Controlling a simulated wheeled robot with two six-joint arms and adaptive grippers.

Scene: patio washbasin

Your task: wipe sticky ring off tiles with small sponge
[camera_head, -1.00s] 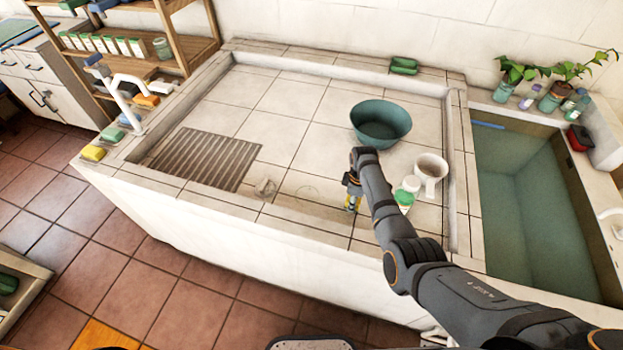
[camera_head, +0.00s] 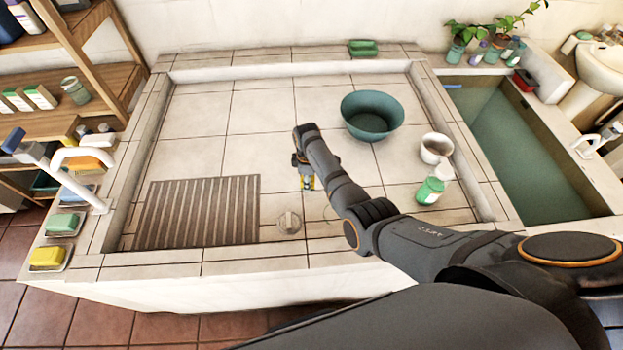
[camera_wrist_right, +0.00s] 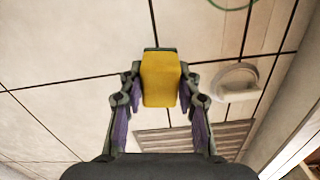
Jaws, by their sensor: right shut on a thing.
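My right gripper (camera_head: 305,180) is shut on a small yellow sponge (camera_wrist_right: 160,80) with a dark green edge. The sponge also shows as a bit of yellow under the wrist in the head view (camera_head: 308,184). It is over the pale tiles (camera_head: 262,110); I cannot tell whether it touches them. A faint ring (camera_wrist_right: 232,9) marks the tiles at the top edge of the wrist view. In the head view it lies just in front and right of the gripper, partly hidden by my arm. My left gripper is not in view.
A round pale object (camera_head: 289,223) sits beside the slatted grate (camera_head: 200,212). A teal bowl (camera_head: 372,116), white mug (camera_head: 436,148) and green-and-white bottle (camera_head: 430,190) stand to the right. A raised rim (camera_head: 290,68) borders the tiles. The back-left tiles are clear.

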